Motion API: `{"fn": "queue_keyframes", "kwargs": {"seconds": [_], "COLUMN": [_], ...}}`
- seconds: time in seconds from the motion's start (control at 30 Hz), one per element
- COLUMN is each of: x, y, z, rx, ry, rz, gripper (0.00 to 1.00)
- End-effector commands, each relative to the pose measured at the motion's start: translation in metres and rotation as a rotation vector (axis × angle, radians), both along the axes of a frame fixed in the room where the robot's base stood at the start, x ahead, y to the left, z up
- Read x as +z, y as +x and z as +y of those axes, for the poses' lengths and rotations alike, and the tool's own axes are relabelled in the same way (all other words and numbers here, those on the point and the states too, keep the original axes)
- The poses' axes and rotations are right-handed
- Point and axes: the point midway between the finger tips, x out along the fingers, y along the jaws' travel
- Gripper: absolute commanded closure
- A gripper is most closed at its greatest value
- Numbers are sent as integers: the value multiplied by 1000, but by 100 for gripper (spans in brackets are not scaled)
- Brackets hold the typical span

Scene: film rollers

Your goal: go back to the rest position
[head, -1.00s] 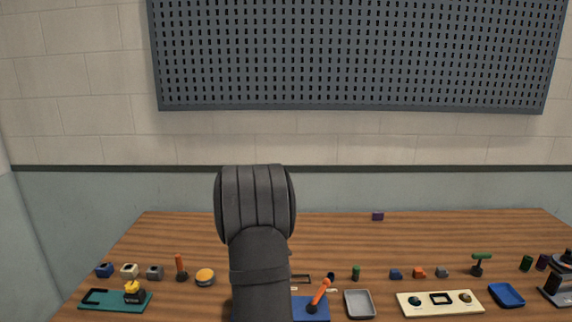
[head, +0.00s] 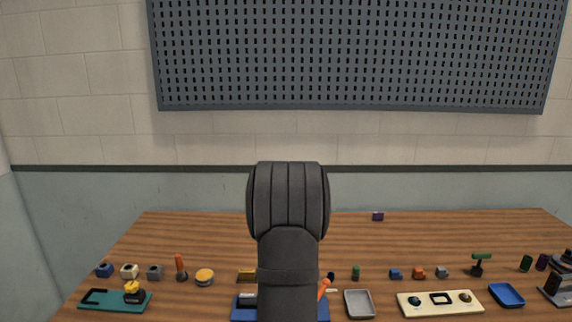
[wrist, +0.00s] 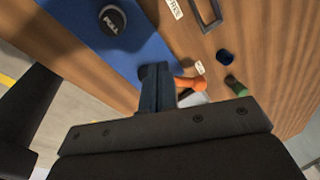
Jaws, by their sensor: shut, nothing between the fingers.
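My gripper (wrist: 157,76) shows in the wrist view as dark fingers closed together with nothing between them. It is above the front part of the bench, close to a blue base (wrist: 135,45) and an orange-handled tool (wrist: 192,84). I cannot tell whether it touches either. In the head view my dark arm stands upright in the middle and hides the gripper. The blue base (head: 240,313) and the orange handle (head: 323,289) show partly on either side of the arm.
The wooden bench (head: 180,230) is clear toward the back except for a small purple block (head: 377,216). Small parts line the front, with a teal fixture (head: 110,306), a grey tray (head: 359,304), a cream panel (head: 440,310) and a blue tray (head: 507,294).

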Motion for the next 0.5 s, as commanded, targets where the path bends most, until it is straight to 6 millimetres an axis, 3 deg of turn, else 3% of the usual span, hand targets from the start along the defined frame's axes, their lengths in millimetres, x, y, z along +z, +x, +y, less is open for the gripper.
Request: {"fn": "queue_keyframes", "kwargs": {"seconds": [0.5], "x": [-4], "y": [-3], "z": [-27], "rx": [-603], "ry": [258], "rz": [-120], "gripper": [100]}}
